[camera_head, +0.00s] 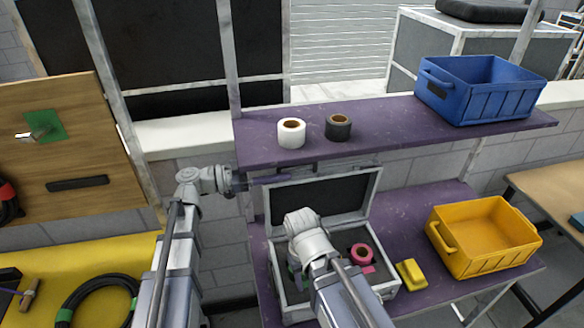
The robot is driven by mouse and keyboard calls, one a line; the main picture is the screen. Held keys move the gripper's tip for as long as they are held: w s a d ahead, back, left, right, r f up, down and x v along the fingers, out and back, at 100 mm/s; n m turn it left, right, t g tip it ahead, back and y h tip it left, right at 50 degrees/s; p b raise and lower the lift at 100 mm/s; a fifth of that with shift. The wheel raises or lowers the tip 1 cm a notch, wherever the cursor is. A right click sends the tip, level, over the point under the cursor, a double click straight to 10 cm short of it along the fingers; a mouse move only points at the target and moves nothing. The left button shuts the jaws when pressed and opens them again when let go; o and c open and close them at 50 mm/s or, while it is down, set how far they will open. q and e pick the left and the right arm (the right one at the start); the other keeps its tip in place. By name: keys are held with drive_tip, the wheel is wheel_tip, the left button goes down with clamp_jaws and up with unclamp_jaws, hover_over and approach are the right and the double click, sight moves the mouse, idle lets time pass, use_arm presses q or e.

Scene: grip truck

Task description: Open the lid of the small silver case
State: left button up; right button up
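The small silver case (388,283) stands on the lower purple shelf. Its lid (325,203) is open, tilted up at the back with its dark lining facing me. A pink tape roll (361,253) lies inside the case. My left gripper (272,180) is at the upper left corner of the lid, below the upper shelf; whether its fingers are open or shut is too small to tell, and contact with the lid is unclear. My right arm reaches over the case, and its wrist covers part of the interior.
A yellow bin (482,238) and a small yellow object (411,274) are to the right of the case. The upper shelf (390,126) holds a white tape roll (291,133), a black tape roll (338,127) and a blue bin (480,90). It overhangs the back of the lower shelf.

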use_arm(q)
drive_tip(key=shift+s+a, duration=0.15)
drive_tip(key=shift+a, duration=0.55)
drive_tip(key=shift+s+a, duration=0.1)
drive_tip(key=shift+a, duration=0.55)
drive_tip(key=shift+a, duration=0.1)
drive_tip(key=s+a, duration=0.1)
drive_tip(key=a, duration=0.7)
drive_tip(key=shift+s+a, duration=0.3)
drive_tip(key=shift+s, duration=0.1)
